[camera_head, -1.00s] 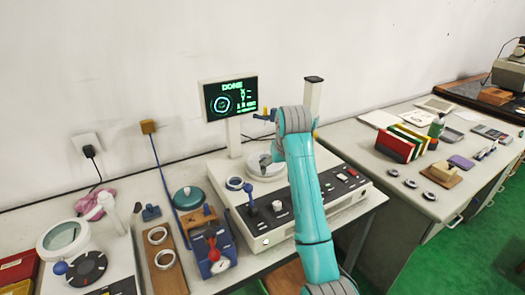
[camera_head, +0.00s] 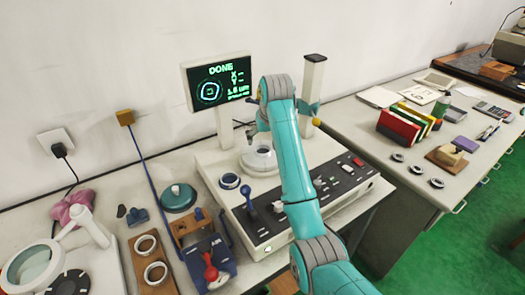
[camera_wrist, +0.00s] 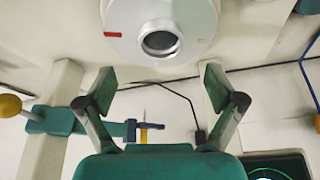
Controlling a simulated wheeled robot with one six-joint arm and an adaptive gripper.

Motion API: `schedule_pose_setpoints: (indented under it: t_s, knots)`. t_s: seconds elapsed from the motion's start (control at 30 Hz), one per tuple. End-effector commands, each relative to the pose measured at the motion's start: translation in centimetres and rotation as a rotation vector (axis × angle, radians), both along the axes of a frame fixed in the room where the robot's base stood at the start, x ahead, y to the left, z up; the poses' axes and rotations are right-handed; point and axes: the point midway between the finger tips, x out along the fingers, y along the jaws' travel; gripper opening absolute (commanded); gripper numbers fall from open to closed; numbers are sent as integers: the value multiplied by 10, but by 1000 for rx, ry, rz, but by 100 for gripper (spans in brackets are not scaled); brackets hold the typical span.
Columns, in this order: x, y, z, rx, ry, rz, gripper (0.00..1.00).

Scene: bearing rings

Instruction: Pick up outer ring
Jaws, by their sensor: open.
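A metal ring (camera_wrist: 160,40) sits at the middle of the white round platform (camera_wrist: 190,12) in the wrist view. Both are just beyond my gripper (camera_wrist: 158,88), whose two fingers are spread apart with nothing between them. In the head view the round platform (camera_head: 262,160) is on the bench instrument, partly behind my arm, and my fingertips are mostly hidden. Two pale rings, one upper (camera_head: 146,243) and one lower (camera_head: 155,271), lie on a wooden board. I cannot tell by label which is the outer ring.
A monitor (camera_head: 218,82) reading DONE stands behind the instrument (camera_head: 300,205). A post (camera_head: 313,85) rises behind it on the right. A red-and-blue gauge device (camera_head: 210,262) stands at the front left. Small bearings (camera_head: 416,169) lie on the right table.

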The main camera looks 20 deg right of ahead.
Motion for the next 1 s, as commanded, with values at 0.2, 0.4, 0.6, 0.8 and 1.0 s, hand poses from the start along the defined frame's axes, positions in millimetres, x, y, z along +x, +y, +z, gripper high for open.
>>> schedule_pose_setpoints:
  t_s: [0.2, 0.4, 0.6, 0.8, 1.0]
  knots:
    - [5, 1, -18, 0, 2, 0, 93]
    - [14, 2, -43, 0, 2, 0, 93]
    - [18, 2, -52, 0, 0, 0, 93]
    - [18, 2, -52, 0, 0, 0, 85]
    - [18, 2, -52, 0, 0, 0, 35]
